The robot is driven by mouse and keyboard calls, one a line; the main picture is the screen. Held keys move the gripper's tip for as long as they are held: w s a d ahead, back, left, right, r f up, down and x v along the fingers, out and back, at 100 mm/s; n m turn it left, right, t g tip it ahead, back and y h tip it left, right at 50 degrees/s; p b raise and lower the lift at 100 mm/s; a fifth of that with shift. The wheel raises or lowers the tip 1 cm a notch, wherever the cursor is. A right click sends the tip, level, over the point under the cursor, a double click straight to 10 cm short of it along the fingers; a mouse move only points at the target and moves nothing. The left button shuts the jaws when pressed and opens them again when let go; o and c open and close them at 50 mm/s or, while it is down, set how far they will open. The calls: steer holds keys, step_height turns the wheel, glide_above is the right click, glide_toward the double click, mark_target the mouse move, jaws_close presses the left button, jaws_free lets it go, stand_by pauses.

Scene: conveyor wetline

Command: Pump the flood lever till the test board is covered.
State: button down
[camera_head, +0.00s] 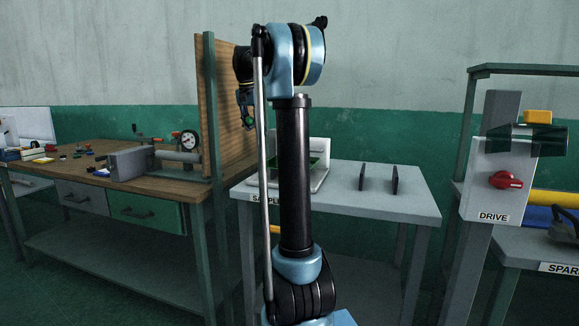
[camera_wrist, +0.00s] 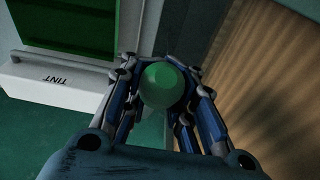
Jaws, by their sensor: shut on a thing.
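In the wrist view my gripper (camera_wrist: 160,100) is shut on a round green knob (camera_wrist: 162,84), which sits between the fingers. I take it for the knob of the flood lever; the lever's shaft is mostly hidden below it. In the head view my gripper (camera_head: 247,108) is beside the wooden slatted panel, with a bit of green at its fingers. A green surface (camera_wrist: 68,20) in a pale tray labelled TINT (camera_wrist: 50,82) shows at upper left of the wrist view. I cannot tell whether it is the test board or how far it is covered.
The slatted panel (camera_head: 223,100) stands close to my gripper. A grey table (camera_head: 415,205) with two dark upright plates (camera_head: 379,178) is behind my arm. A workbench (camera_head: 90,172) with a vise and gauge is at left. A DRIVE post (camera_head: 497,170) with a red knob is at right.

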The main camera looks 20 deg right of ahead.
steer(key=c, duration=1.2)
jaws_free()
steer(key=shift+a+r, duration=0.1)
steer(key=shift+s+a+r, duration=0.15)
steer(key=shift+s+r, duration=0.05)
steer(key=shift+r, duration=0.9)
steer(key=shift+s+a+r, duration=0.1)
steer(key=shift+s+r, duration=0.05)
steer(key=shift+r, duration=1)
steer(key=shift+s+a+r, duration=0.15)
steer(key=shift+s+r, duration=0.05)
steer(key=shift+r, duration=0.9)
